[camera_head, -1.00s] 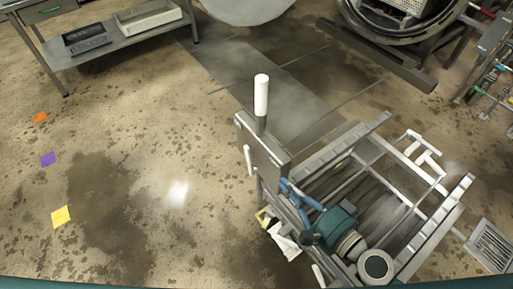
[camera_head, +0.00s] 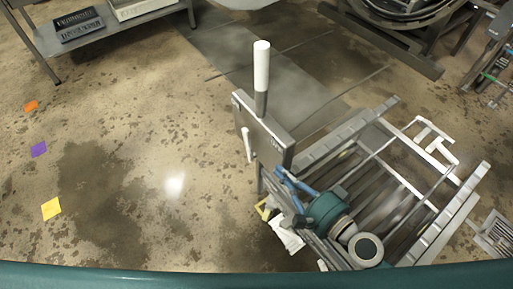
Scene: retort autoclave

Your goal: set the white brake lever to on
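A grey upright panel (camera_head: 262,132) stands at the near left end of a metal roller cart. A tall white-handled lever (camera_head: 262,66) on a grey stem rises from it. A smaller white bar (camera_head: 247,145) hangs almost upright on the panel's left side. I cannot tell for sure which of the two is the brake lever. Small dark lettering shows on the panel face, too small to read surely. My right gripper (camera_head: 286,186), with blue fingers, is by the panel's lower right edge, below both white parts. Its opening is unclear. My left gripper is out of view.
The cart's roller bed (camera_head: 385,185) lies right of the panel, with a white frame (camera_head: 435,140) at its far side. A steel table (camera_head: 110,35) stands back left, a round vessel (camera_head: 405,12) back right. The floor left of the panel is open, with coloured squares (camera_head: 51,208).

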